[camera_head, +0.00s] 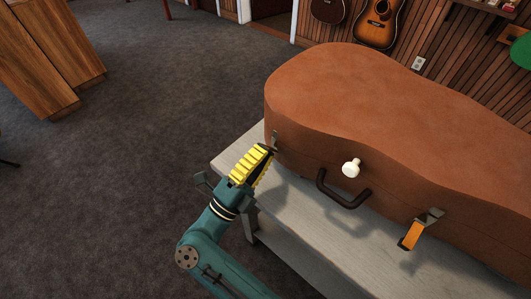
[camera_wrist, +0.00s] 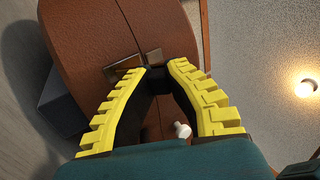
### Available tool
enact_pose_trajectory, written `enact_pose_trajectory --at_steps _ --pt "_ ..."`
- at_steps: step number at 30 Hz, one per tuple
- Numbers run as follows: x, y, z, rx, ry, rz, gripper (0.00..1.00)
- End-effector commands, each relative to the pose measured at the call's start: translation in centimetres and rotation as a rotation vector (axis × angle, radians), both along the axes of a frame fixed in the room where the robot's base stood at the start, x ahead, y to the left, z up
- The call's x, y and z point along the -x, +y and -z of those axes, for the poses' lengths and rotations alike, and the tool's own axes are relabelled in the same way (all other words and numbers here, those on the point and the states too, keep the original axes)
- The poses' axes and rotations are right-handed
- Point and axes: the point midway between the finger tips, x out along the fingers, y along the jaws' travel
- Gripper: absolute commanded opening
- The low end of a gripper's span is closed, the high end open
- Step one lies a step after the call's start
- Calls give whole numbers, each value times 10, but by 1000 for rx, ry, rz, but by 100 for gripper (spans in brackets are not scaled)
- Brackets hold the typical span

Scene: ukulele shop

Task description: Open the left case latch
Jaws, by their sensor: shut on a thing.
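The brown case (camera_head: 385,120) lies closed on a grey bench. The left case latch (camera_head: 275,137) is a small metal piece on its front side near the left end, mostly hidden by my gripper. My gripper (camera_head: 268,149), with yellow ridged fingers, is at this latch and is shut on it. In the wrist view, my gripper's fingertips (camera_wrist: 163,71) come together at the latch (camera_wrist: 126,66) against the brown case side (camera_wrist: 88,48). How far the latch is turned is hard to tell.
The right latch (camera_head: 411,235) has an orange tab sticking out from the case. A dark handle (camera_head: 341,190) and a white knob (camera_head: 351,168) sit between the latches. The grey bench (camera_head: 300,222) has bare room in front. A wooden counter (camera_head: 50,55) stands far left.

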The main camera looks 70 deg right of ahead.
Motion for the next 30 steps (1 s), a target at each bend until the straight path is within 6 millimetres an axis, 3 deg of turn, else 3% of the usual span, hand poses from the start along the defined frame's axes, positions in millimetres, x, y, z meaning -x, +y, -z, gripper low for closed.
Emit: enact_pose_trajectory --at_steps 1,4,13,29,30 --pt "-1 0 12 25 18 -1 0" --pt "-1 1 15 83 43 -1 0" --pt "-2 3 16 190 85 0 0" --pt "-2 4 14 212 93 0 0" --pt "-2 4 14 212 93 0 16"
